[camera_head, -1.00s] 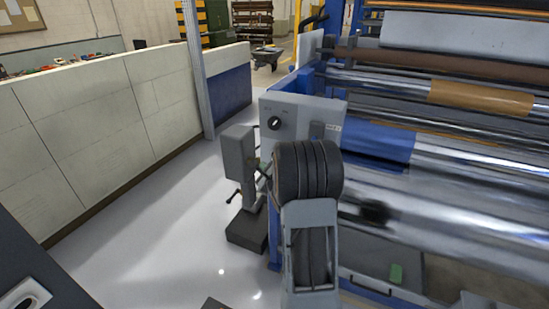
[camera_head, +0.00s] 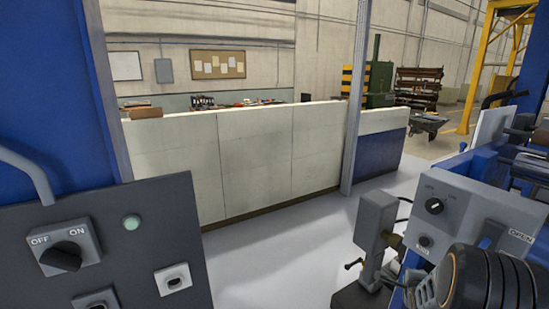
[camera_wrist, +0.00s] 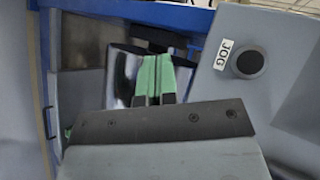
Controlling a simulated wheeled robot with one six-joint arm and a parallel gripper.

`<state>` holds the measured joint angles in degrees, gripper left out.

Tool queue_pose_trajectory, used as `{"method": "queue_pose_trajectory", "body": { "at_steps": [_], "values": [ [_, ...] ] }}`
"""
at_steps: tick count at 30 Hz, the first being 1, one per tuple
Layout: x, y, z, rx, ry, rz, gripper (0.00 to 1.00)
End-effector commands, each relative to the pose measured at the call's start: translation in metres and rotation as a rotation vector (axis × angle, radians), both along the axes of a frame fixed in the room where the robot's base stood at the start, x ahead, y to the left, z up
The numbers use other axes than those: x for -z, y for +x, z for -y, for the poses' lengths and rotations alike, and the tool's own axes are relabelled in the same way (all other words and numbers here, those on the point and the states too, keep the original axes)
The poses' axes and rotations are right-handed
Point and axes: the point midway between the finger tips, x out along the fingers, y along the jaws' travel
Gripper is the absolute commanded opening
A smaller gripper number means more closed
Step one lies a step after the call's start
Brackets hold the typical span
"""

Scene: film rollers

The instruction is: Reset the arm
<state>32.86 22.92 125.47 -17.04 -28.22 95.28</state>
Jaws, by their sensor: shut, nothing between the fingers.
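My gripper (camera_wrist: 155,78) shows in the wrist view. Its two green fingers are together with nothing between them, beyond the dark mounting plate (camera_wrist: 165,122). To its right is a grey panel (camera_wrist: 215,82) with a dark round button (camera_wrist: 250,63) labelled JOG. In the head view, my arm shows only as a black ribbed part at the lower right corner, and the gripper cannot be made out there.
A grey control box (camera_head: 455,220) with a knob stands by the rollers at the right. A dark panel (camera_head: 130,250) with an OFF/ON switch (camera_head: 70,255) is close at the left. A low pale wall (camera_head: 250,165) runs behind. Open floor (camera_head: 260,250) lies between.

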Motion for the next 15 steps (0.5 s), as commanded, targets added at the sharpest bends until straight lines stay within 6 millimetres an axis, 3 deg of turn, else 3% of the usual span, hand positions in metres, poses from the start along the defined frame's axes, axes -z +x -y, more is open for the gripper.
{"method": "queue_pose_trajectory", "body": {
  "at_steps": [3,7,12,15],
  "values": [
    [0.006,-0.029,-0.019,-0.177,-0.188,-0.321,0.00],
    [-0.003,-0.064,-0.057,-0.475,-0.354,-0.631,0.00],
    [-0.038,-0.122,-0.131,-1.002,-0.529,-0.903,0.00],
    [-0.062,-0.157,-0.174,-1.282,-0.612,-0.953,0.00]
  ]
}}
